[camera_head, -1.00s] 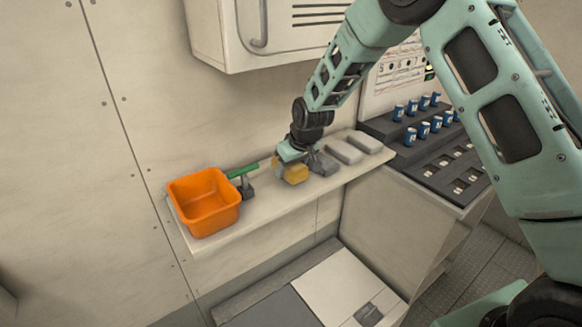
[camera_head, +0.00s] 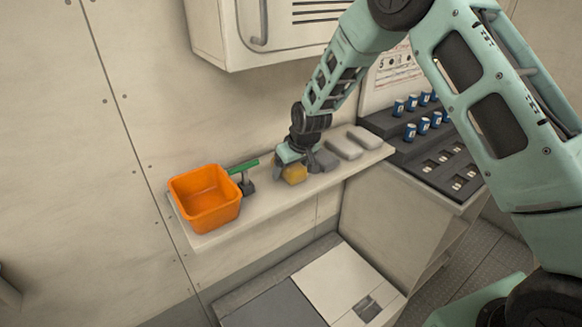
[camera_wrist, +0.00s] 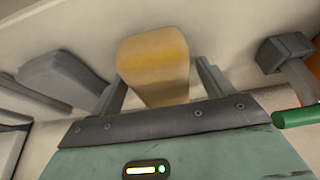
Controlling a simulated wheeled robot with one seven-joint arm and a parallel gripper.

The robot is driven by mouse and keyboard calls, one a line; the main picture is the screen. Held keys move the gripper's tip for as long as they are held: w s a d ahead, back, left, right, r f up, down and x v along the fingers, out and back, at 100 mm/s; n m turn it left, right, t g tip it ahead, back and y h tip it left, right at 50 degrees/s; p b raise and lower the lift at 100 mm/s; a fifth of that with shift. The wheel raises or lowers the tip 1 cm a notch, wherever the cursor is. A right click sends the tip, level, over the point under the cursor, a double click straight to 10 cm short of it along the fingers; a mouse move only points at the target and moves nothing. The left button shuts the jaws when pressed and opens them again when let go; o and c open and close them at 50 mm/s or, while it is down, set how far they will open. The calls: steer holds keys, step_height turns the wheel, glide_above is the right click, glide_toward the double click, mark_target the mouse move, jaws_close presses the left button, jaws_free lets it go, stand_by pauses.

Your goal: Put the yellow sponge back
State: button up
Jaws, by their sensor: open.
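The yellow sponge (camera_head: 294,174) lies on the narrow wall shelf (camera_head: 262,207), just in front of my gripper (camera_head: 288,160). In the wrist view the sponge (camera_wrist: 154,68) is between the two dark fingers of my gripper (camera_wrist: 160,84). The fingers are spread, with a visible gap on the right side of the sponge, so the gripper is open around it. I cannot tell whether the left finger touches it. The sponge's near end is hidden by the gripper body.
An orange bin (camera_head: 205,200) stands at the shelf's left end. A dark grey block (camera_head: 325,160) and light grey blocks (camera_head: 345,148) sit to the right. Blue cans (camera_head: 422,124) stand in a dark rack.

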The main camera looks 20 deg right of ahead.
steer(key=b+v, duration=0.3)
steer(key=v, duration=0.9)
steer(key=s+a+r+n+g, duration=0.1)
steer(key=s+a, duration=0.3)
steer(key=s, duration=0.4)
steer(key=s+a+r+n+g, duration=0.1)
steer(key=s+a+r, duration=0.1)
steer(key=s+a, duration=0.4)
steer(key=s+d+n+g, duration=0.1)
steer(key=s+n+g, duration=0.1)
steer(key=s, duration=2.1)
steer(key=shift+s+d+f+h, duration=0.2)
steer(key=shift+s+d+h, duration=0.05)
steer(key=shift+d+h, duration=0.15)
